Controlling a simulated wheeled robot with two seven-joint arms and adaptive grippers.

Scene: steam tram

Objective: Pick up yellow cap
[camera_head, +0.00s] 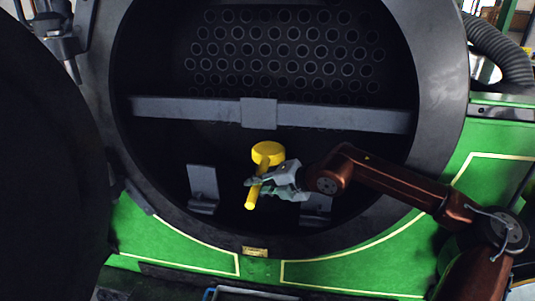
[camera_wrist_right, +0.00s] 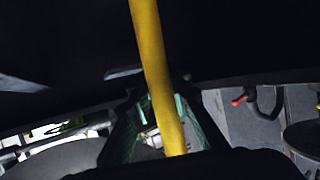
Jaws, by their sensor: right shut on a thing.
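The yellow cap (camera_head: 268,152) has a round yellow disc at the top and a long thin yellow handle (camera_head: 250,200) below it. It is inside the round dark opening, tilted a little, with its disc up and away from me. My right gripper (camera_head: 262,184) reaches in from the right and is shut on the handle, below the disc. In the right wrist view the yellow handle (camera_wrist_right: 152,60) runs from the top edge down between the fingers; the disc is out of that view. My left gripper is not in view.
The round opening has a thick dark rim (camera_head: 440,60). A grey crossbar (camera_head: 330,115) spans it above the cap, before a plate of tube holes (camera_head: 285,50). A grey bracket (camera_head: 203,188) stands left of the cap. A large dark disc (camera_head: 40,160) fills the left side.

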